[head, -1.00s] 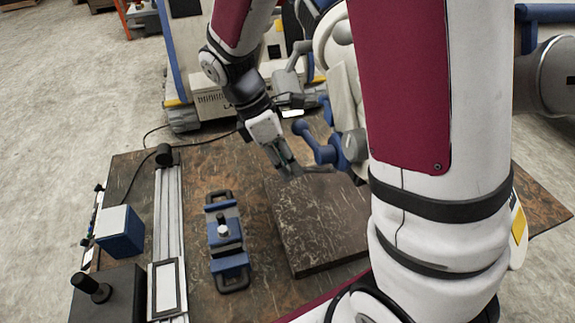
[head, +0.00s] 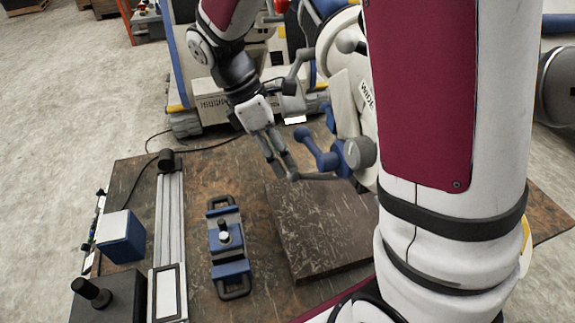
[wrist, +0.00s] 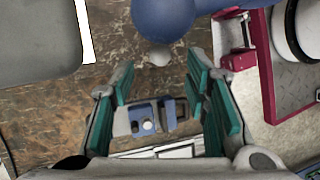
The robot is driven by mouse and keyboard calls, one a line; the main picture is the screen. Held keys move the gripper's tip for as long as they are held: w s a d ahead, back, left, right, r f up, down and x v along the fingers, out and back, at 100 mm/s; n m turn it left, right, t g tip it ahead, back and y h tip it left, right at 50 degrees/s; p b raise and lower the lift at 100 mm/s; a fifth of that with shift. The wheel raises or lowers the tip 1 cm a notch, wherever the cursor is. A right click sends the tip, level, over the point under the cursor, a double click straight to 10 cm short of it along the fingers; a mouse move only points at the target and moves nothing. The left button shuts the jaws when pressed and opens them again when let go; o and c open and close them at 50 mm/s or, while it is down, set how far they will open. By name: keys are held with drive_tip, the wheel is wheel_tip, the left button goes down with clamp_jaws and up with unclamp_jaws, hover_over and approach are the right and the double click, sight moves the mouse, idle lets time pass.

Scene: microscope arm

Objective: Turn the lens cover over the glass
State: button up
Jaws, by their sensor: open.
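The microscope arm (head: 345,107) is cream-white with lettering on its side and stands behind the dark stone block, partly hidden by my arm. A blue lever with ball ends (head: 317,150) and a grey round knob (head: 361,152) sit low on it. In the wrist view a blue rounded part (wrist: 163,16) with a small pale tip hangs at the top, beyond my fingertips. I cannot tell which part is the lens cover, and no glass shows clearly. My gripper (head: 281,164) points down, just left of the blue lever; its teal-padded fingers (wrist: 158,80) are apart with nothing held between them.
The dark stone block (head: 325,230) lies below the gripper. A blue clamp device (head: 228,245), a metal rail (head: 168,225) and a blue-white box (head: 122,236) stand on the brown table to the left. A cable crosses the table's back edge.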

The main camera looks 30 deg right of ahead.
drive_tip(key=v, duration=0.7)
drive_tip(key=shift+a+r, duration=0.2)
drive_tip(key=shift+r, duration=0.1)
drive_tip(key=shift+w, duration=0.1)
drive_tip(key=c, duration=0.6)
drive_tip(key=shift+s+a+f+n, duration=0.2)
drive_tip(key=shift+s+n, duration=0.25)
drive_tip(key=shift+n, duration=0.35)
clamp_jaws()
drive_tip(key=s+a+f+n+t+h+p, duration=0.25)
drive_tip(key=s+n, duration=0.35)
drive_tip(key=n, duration=1)
drive_tip(key=s+a+f+n+t+h+p, duration=0.15)
drive_tip(key=s+a+n+t, duration=0.35)
drive_tip(key=n, duration=1.2)
drive_tip(key=w+d+f+b, duration=0.1)
drive_tip(key=w+d+f, duration=0.1)
drive_tip(key=d+f, duration=0.2)
drive_tip(key=w+d+f+g+b, duration=0.1)
drive_tip(key=w+d+f, duration=0.2)
drive_tip(key=d, duration=0.3)
drive_tip(key=shift+f, duration=0.45)
